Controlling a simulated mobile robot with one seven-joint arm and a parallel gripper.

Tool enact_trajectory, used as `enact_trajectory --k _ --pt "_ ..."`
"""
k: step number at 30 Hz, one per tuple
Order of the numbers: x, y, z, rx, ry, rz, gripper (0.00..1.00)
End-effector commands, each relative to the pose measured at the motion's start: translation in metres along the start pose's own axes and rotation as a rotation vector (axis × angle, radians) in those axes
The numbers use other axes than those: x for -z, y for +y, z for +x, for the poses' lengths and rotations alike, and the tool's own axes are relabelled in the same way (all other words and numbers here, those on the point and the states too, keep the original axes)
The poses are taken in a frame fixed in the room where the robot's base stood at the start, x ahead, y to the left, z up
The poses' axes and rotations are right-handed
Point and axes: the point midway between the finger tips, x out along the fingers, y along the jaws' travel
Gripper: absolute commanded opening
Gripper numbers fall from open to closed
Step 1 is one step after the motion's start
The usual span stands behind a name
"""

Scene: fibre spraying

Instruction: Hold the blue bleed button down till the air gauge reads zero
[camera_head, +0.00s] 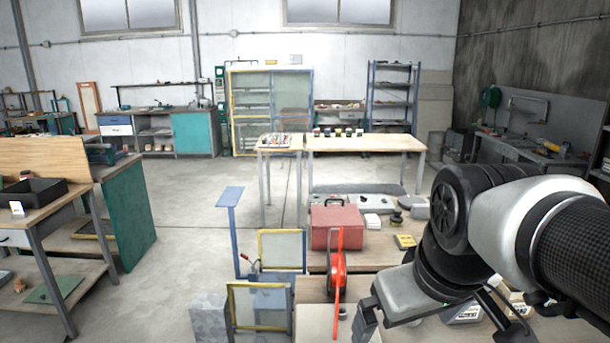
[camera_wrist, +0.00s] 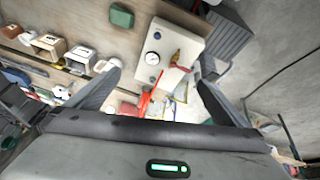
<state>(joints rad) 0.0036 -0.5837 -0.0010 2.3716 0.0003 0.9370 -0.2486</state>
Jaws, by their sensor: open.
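In the wrist view a pale panel (camera_wrist: 190,38) carries a round white air gauge (camera_wrist: 152,58) with a dark rim. Its needle is too small to read. A small dark bluish spot (camera_wrist: 152,79) lies just below the gauge on the panel; I cannot tell for sure that it is the blue bleed button. A brass fitting (camera_wrist: 176,57) with a red part sits right of the gauge. My gripper (camera_wrist: 160,77) is open and empty, its two fingers spread either side of the panel's lower part. In the head view my gripper (camera_head: 366,322) is partly cut off at the bottom.
A red toolbox (camera_head: 336,228) and an upright red part (camera_head: 337,285) stand on the bench near my arm. In the wrist view several small boxes (camera_wrist: 80,58) line the bench at left, and a dark grey box (camera_wrist: 228,35) stands beside the panel.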

Motion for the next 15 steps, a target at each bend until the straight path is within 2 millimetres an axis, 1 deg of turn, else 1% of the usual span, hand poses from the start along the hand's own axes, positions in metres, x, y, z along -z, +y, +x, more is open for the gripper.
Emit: enact_trajectory --k 1,3,6,9,15 --pt "-0.01 -0.003 -0.003 -0.005 0.025 0.063 1.0" --pt "-0.021 -0.006 -0.004 -0.008 0.047 0.14 1.0" --pt "-0.029 -0.009 -0.004 -0.008 0.068 0.211 1.0" --pt "-0.033 -0.01 -0.003 -0.008 0.075 0.242 1.0" --pt "-0.033 -0.01 -0.003 -0.008 0.075 0.246 1.0"
